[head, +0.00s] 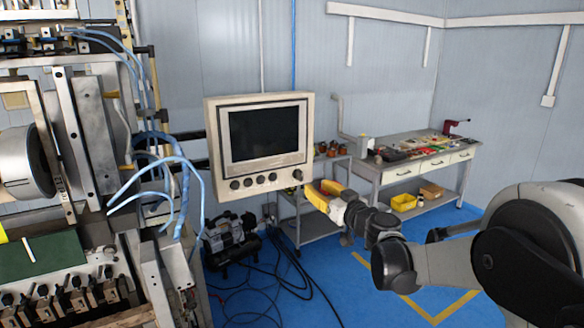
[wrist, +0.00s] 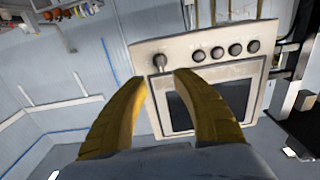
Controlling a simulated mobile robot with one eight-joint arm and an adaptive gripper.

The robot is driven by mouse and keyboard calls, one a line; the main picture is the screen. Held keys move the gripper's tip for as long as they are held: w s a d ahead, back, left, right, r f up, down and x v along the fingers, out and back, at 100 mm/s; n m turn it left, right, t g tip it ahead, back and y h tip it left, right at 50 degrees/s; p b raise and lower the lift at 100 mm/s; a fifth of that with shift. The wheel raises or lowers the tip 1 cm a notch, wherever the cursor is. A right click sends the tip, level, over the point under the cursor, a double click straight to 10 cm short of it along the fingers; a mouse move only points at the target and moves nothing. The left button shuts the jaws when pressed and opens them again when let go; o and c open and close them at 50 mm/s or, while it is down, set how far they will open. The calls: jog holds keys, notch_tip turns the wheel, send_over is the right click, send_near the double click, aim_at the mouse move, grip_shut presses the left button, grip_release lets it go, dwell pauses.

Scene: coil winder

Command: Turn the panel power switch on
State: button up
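The cream control panel (head: 214,140) with a dark screen hangs beside the machine. Its lower edge carries a row of dark knobs (head: 248,182), and one knob-like power switch (head: 297,174) sits apart at the right end. The wrist view is upside down, and there the switch (wrist: 160,62) is at the panel's left corner. My yellow-fingered gripper (head: 318,191) is just in front of the panel's lower right corner. In the wrist view my gripper (wrist: 159,76) is open, its fingertips on either side of the switch with a gap showing; contact cannot be told.
The coil winder (head: 85,130) with blue hoses stands left of the panel. A workbench (head: 405,165) with tools and a yellow bin (head: 403,202) is along the back wall. A compressor (head: 230,238) and loose cables lie on the blue floor below.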

aim_at(302, 176)
jog(key=b+x, duration=0.1)
jog(key=x, duration=0.9)
jog(key=shift+c, duration=0.5)
jog(key=shift+r, duration=0.1)
grip_shut()
